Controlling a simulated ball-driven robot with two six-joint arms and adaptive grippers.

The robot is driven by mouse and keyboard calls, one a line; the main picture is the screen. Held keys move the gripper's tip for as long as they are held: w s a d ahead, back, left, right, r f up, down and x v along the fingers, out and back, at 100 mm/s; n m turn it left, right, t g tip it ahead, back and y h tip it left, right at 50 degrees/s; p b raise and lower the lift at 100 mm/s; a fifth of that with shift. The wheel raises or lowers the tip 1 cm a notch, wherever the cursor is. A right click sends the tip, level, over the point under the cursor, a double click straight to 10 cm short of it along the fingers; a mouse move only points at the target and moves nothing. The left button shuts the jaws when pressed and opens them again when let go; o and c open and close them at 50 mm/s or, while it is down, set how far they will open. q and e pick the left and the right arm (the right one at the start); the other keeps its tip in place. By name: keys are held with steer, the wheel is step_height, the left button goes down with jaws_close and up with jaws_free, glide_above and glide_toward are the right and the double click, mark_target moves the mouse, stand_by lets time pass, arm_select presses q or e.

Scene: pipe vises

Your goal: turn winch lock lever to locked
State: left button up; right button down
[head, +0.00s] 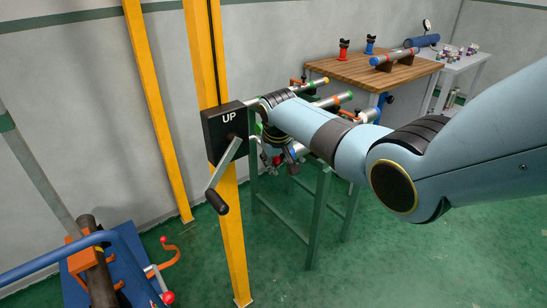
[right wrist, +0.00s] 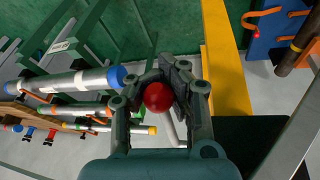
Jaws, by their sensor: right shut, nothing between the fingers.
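The winch box (head: 226,132), black and marked UP, is fixed to a yellow post (head: 206,60). A grey crank (head: 224,163) with a black grip hangs at its front. A red ball knob (right wrist: 158,97) on a pale rod, apparently the lock lever, shows in the right wrist view. My right gripper (head: 283,157) is just right of the box, partly hidden by my arm. In the right wrist view its fingers (right wrist: 163,73) are closed together, with the knob framed between the finger linkages. I cannot tell whether they touch it. My left gripper is out of view.
A green stand (head: 317,215) holding pipes is close behind my right arm. A wooden bench (head: 375,72) with red and blue stands is at the back right. A blue cart (head: 130,260) stands at lower left. The green floor at front right is clear.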

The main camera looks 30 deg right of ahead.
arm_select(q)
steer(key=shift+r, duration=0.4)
arm_select(e)
steer(key=shift+w+r, duration=0.4)
steer(key=shift+r, duration=0.35)
arm_select(q)
steer(key=shift+p, duration=0.3)
arm_select(e)
steer(key=shift+d, duration=0.15)
steer(key=c, duration=1.9)
jaws_free()
steer(key=shift+r, duration=0.1)
steer(key=o, duration=0.5)
steer(key=shift+s+r, duration=0.3)
steer(key=shift+s, duration=0.2)
steer(key=shift+o, duration=1.1)
steer(key=shift+f, duration=0.1)
steer(key=shift+o, duration=0.6)
steer(key=shift+f, duration=0.3)
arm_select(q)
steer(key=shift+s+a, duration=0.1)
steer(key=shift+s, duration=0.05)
arm_select(e)
steer(key=v, duration=1.2)
steer(key=shift+w, duration=0.25)
